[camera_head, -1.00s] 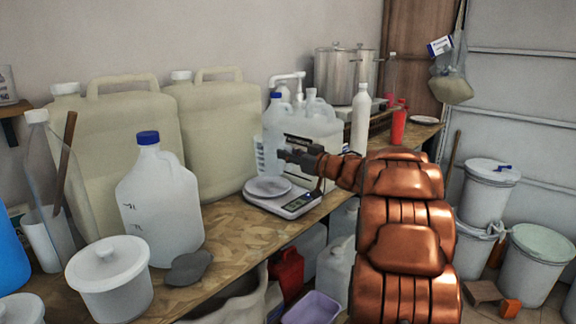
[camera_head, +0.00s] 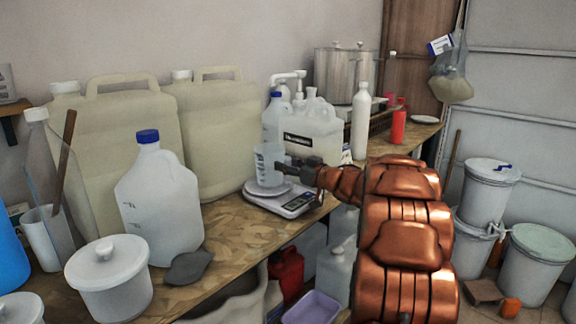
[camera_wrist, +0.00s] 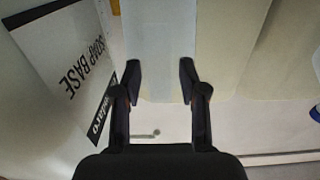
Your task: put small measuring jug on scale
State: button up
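The small measuring jug (camera_head: 267,163) is clear and upright in the head view. Its base appears to rest on the round plate of the scale (camera_head: 296,204), toward the back of the plate. My gripper (camera_head: 280,168) is at the jug's right side. In the wrist view, my gripper (camera_wrist: 160,75) has its two fingers apart with a gap between them. A pale translucent wall, likely the jug (camera_wrist: 160,35), lies at and beyond the fingertips. No firm grip on it shows.
A white "SOAP BASE" canister (camera_head: 313,135) and a blue-capped bottle (camera_head: 273,118) stand close behind the jug. Large beige canisters (camera_head: 215,125) stand to the left. A white bottle (camera_head: 361,122) stands to the right. The bench has free room left of the scale.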

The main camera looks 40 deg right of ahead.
jog(key=shift+r, duration=0.15)
jog(key=shift+s+d, duration=0.1)
jog(key=shift+s, duration=0.15)
jog(key=v, duration=1.1)
jog(key=shift+s, duration=0.3)
